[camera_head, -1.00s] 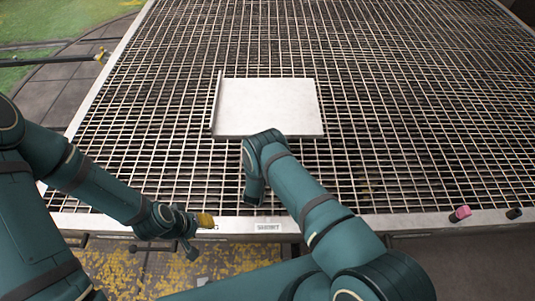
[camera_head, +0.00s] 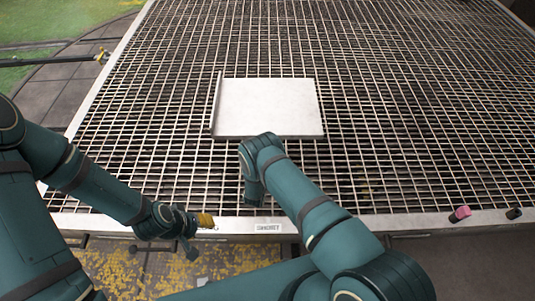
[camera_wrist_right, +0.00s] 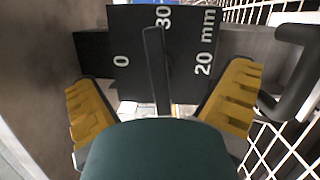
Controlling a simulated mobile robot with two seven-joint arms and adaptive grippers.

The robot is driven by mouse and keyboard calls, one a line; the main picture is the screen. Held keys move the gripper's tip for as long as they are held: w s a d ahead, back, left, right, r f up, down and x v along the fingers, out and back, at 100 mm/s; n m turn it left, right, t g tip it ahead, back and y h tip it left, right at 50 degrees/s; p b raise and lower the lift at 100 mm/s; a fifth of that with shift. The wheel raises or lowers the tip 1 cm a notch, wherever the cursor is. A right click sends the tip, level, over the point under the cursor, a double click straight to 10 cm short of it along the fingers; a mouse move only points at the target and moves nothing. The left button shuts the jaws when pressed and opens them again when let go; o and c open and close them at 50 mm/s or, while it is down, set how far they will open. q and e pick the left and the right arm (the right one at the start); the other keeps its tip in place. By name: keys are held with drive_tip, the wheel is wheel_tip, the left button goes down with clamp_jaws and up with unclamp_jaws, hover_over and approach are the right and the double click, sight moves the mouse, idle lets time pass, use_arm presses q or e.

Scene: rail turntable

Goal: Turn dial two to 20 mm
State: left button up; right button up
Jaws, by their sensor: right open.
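In the right wrist view a black dial plate (camera_wrist_right: 190,82) carries white marks: 0 at left, 30 at top, and 20 mm at right. A dark, narrow pointer bar (camera_wrist_right: 155,65) stands nearly upright in front of it, its upper end close to the 30. My right gripper (camera_wrist_right: 160,106) is open, its yellow fingers on either side of the bar, with gaps on both sides. The lower part of the bar is hidden by my own green body. In the head view my right fingers are hidden.
A grated table (camera_head: 420,120) fills the head view, with a pale square plate (camera_head: 268,108) on it. A label (camera_head: 268,227) and a pink knob (camera_head: 460,213) are on its front edge. A dark curved handle (camera_wrist_right: 298,85) stands right of the right finger.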

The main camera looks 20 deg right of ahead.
drive_tip(key=s+d+p+v, duration=0.1)
drive_tip(key=p+v, duration=0.1)
drive_tip(key=v, duration=0.6)
drive_tip(key=shift+d+r, duration=0.2)
drive_tip(key=shift+d, duration=0.05)
drive_tip(key=shift+s, duration=0.15)
idle(0.3)
